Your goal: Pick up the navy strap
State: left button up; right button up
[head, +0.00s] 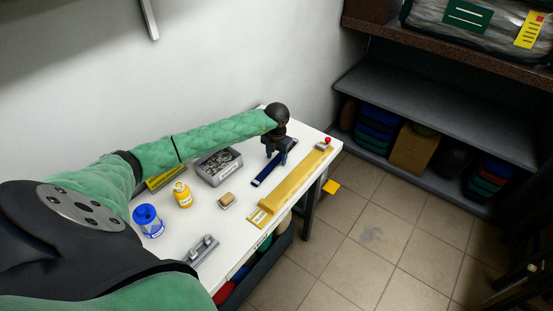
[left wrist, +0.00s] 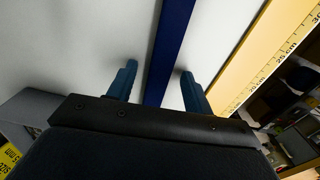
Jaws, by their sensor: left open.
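The navy strap (head: 268,170) lies flat and lengthwise on the white table (head: 230,235) in the head view, between a grey metal box and a long yellow ruler. My left gripper (head: 277,156) is over the strap's far part and hides some of it. In the left wrist view the strap (left wrist: 170,45) runs between the two blue fingers of my left gripper (left wrist: 160,88), which are apart, with a gap on each side of it. I cannot tell the exact height of the fingertips above the table. My right gripper is not in view.
The yellow ruler (head: 290,187) lies right of the strap, near the table edge. The grey metal box (head: 219,166) stands left of it. A wooden block (head: 227,200), yellow bottle (head: 182,195) and blue-topped container (head: 148,220) stand nearer. Shelves (head: 420,120) are at the right.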

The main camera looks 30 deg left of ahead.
pick_arm(q)
jog(key=shift+f, duration=0.1)
jog(key=c, duration=1)
jog(key=shift+c, duration=0.3)
